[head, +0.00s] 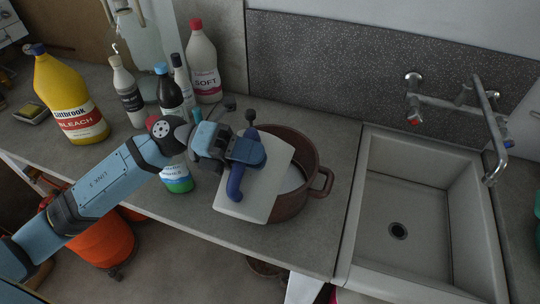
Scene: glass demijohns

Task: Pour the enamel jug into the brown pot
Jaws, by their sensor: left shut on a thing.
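The enamel jug (262,192) is white with a blue handle. It is tilted and overlaps the left side of the brown pot (308,153). My left gripper (240,157) is shut on the jug's blue handle. The pot stands on the grey counter just left of the sink, and one loop handle shows on its right. A pale area shows inside the pot; I cannot tell whether it is liquid or the pot's lining. The jug hides the pot's left part, and its mouth and any stream are not clear. My right gripper is not in view.
A sink (400,225) with a tap (488,120) is right of the pot. The counter's front edge is close.

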